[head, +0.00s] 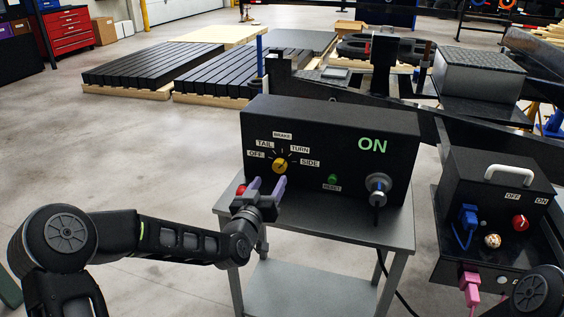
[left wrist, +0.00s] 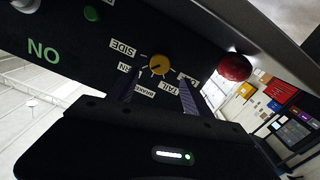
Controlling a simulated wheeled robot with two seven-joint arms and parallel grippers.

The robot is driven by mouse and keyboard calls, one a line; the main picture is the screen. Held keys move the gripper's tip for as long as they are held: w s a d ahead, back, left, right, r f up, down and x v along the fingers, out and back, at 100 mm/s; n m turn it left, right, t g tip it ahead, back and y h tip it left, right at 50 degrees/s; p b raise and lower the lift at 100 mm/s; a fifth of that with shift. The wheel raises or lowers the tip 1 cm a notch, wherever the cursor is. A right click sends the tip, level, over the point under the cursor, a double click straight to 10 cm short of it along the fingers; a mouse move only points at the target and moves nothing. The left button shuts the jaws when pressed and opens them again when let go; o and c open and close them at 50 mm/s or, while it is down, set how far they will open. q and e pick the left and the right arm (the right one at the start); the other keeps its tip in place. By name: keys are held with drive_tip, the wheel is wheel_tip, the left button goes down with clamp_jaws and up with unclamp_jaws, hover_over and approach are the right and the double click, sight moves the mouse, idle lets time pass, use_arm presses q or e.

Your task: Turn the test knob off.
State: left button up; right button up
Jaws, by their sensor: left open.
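The yellow test knob (head: 280,166) is on the front of a black box (head: 330,130). Labels OFF, TAIL, BRAKE, TURN and SIDE fan around it; I cannot tell which one it points to. My left gripper (head: 268,185) is open just in front of and below the knob, its two purple fingers pointing at the panel. In the left wrist view, the knob (left wrist: 159,64) appears in the gap between the fingertips (left wrist: 158,92), with nothing gripped. Whether the fingers touch it is unclear. My right gripper is out of view.
A red button (left wrist: 234,67) sits beside the knob, close to the left fingers. A green reset button (head: 333,179) and a silver connector (head: 378,184) are to the right. The box stands on a grey cart (head: 395,235). A second black box (head: 500,180) is at right.

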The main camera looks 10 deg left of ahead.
sight(278, 167)
use_arm(q)
drive_tip(key=shift+s+r, duration=0.1)
drive_tip(key=shift+s, duration=0.05)
drive_tip(key=shift+w+d, duration=0.15)
drive_tip(key=shift+w, duration=1.85)
drive_tip(key=shift+w+d, duration=0.1)
drive_tip(key=shift+w, duration=1.85)
drive_tip(key=shift+c, duration=0.2)
clamp_jaws()
